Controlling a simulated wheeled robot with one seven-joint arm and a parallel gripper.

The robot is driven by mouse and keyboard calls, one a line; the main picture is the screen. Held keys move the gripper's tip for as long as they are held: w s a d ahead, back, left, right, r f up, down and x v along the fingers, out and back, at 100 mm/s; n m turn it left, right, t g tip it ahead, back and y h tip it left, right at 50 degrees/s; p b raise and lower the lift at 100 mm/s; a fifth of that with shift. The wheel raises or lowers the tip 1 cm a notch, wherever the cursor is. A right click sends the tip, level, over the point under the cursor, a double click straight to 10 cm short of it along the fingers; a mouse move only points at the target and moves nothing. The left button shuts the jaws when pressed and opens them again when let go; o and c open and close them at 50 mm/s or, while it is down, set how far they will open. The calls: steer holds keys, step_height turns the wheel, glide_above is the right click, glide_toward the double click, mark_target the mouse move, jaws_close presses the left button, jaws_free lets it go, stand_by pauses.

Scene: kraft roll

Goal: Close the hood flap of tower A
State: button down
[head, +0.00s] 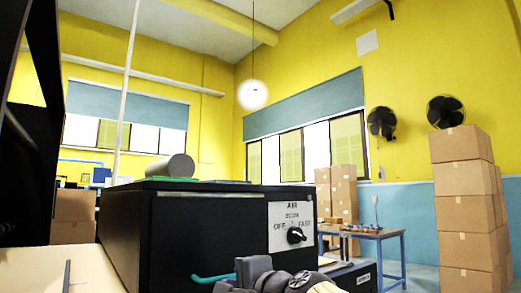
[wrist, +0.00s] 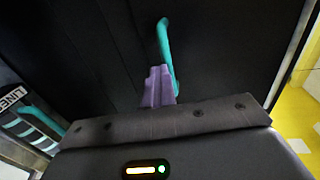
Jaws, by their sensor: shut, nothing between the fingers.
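A black cabinet (head: 215,228) with a white AIR dial plate (head: 290,228) fills the lower middle of the head view. A teal bar handle (head: 213,278) sticks out low on its front. In the wrist view a teal handle (wrist: 164,42) stands on a dark panel (wrist: 95,55). My gripper (wrist: 158,73) shows there with purple fingers shut and empty, close beside the handle; I cannot tell whether they touch it. In the head view my grey wrist is at the bottom, right of the handle. I cannot tell which panel is the hood flap, and no tower A label is readable.
A grey roll (head: 180,167) lies on the cabinet top. A dark frame (head: 35,130) stands at the left edge. A blue table (head: 372,238) and stacked cartons (head: 465,205) are at the right. The wrist view shows a LINE label (wrist: 12,98) and teal slats at left.

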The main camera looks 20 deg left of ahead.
steer(key=shift+f, duration=0.2)
steer(key=s+d+f+b, duration=0.2)
steer(key=s+d+b, duration=0.3)
steer(key=d, duration=0.6)
steer(key=shift+s+d+f, duration=0.2)
steer(key=shift+s+d, duration=0.1)
steer(key=shift+s, duration=0.9)
